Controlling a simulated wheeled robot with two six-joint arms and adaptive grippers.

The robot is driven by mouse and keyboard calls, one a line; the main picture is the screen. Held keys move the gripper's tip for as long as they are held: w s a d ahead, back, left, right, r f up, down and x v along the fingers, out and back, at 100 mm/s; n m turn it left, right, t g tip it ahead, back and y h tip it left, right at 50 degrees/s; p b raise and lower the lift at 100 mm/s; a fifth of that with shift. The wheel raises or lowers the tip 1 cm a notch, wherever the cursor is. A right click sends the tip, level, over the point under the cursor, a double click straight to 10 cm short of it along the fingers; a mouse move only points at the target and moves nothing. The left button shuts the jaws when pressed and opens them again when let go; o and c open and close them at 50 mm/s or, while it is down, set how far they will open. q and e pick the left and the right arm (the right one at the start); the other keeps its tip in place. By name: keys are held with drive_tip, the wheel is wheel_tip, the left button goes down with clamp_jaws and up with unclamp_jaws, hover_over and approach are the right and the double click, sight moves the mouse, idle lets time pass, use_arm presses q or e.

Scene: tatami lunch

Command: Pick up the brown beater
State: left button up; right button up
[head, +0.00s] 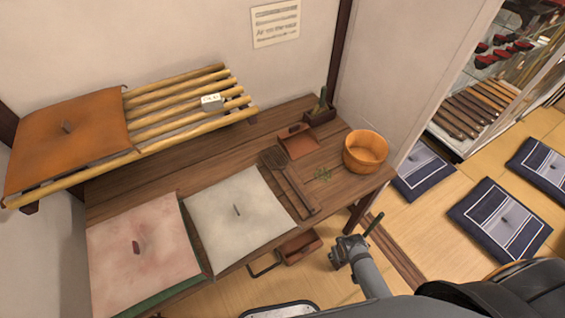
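The brown beater (273,158) appears to be the long-handled item with a broad rounded head lying on the wooden table. Its handle runs toward the table's front edge, beside another long brown strip that I cannot clearly tell apart from it. My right gripper (341,252) is in front of the table's front edge, low and to the right of the beater, and apart from it. A thin dark green stick shows beside this gripper; I cannot tell whether it is held. The finger opening is too small to judge. My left gripper is not in view.
A white cushion (240,221) and a pinkish cushion (140,252) lie left of the beater. A slatted rack (190,103) bears an orange cushion (70,140). Floor cushions (500,222) lie beyond.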

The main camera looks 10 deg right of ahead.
drive_tip(key=w+a+r+p, duration=0.1)
drive_tip(key=w+r+p, duration=0.15)
drive_tip(key=r, duration=0.55)
drive_tip(key=w+a+r+p, duration=0.1)
drive_tip(key=w+r, duration=0.3)
drive_tip(key=r, duration=0.5)
drive_tip(key=n+g+p, duration=0.1)
drive_tip(key=n+g, duration=0.1)
drive_tip(key=n, duration=0.1)
approach(303, 197)
drive_tip(key=f, duration=0.1)
drive_tip(key=d+f, duration=0.1)
drive_tip(key=shift+s+f+y+p, duration=0.1)
drive_tip(key=shift+f+y+p, duration=0.2)
drive_tip(key=shift+y, duration=0.1)
drive_tip(key=shift+a+f, duration=0.1)
drive_tip(key=shift+f, duration=3)
clamp_jaws()
